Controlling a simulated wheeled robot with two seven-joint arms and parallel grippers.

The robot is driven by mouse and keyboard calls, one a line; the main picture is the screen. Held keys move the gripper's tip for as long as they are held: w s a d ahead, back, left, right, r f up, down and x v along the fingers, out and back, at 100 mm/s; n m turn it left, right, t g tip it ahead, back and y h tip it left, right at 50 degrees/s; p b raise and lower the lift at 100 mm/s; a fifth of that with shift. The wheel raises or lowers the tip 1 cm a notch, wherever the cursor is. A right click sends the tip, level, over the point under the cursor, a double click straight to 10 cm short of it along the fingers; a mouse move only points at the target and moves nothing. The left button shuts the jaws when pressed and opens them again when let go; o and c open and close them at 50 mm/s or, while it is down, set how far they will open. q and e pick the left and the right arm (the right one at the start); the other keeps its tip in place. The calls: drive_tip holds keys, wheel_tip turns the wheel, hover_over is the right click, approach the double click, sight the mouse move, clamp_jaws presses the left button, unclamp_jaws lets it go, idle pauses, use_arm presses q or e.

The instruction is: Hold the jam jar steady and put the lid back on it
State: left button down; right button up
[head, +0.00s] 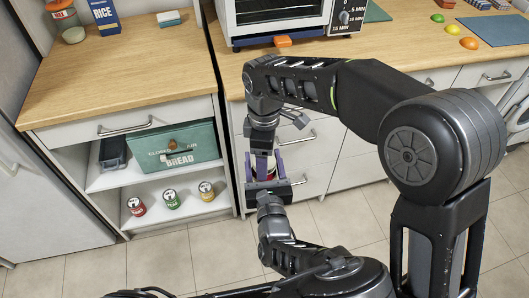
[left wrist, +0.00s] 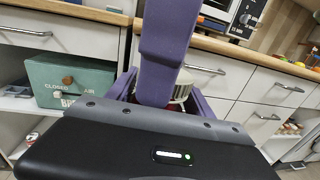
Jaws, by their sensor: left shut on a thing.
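My left gripper (head: 266,178) has purple fingers and is shut on the jam jar (left wrist: 127,108), whose dark red side shows in small parts in the left wrist view. A pale, ribbed lid (left wrist: 182,91) shows at the jar's top, behind a purple finger of my right gripper (head: 263,157). The right gripper points down from above, right over the left one. Its far finger is hidden, so its grip on the lid is unclear. I cannot tell whether the lid is seated on the jar or just above it.
Both grippers are in front of white drawers (head: 310,155). A wooden counter (head: 130,75) is at the left, over an open shelf with a green bread bin (head: 175,148) and several cans (head: 173,199). A toaster oven (head: 290,15) stands on the right counter.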

drive_tip(key=c, duration=1.4)
drive_tip(key=o, duration=1.5)
drive_tip(key=shift+c, duration=0.2)
drive_tip(key=shift+r, duration=2.3)
drive_tip(key=shift+o, duration=0.5)
drive_tip(key=o, duration=0.5)
drive_tip(key=shift+r, duration=0.1)
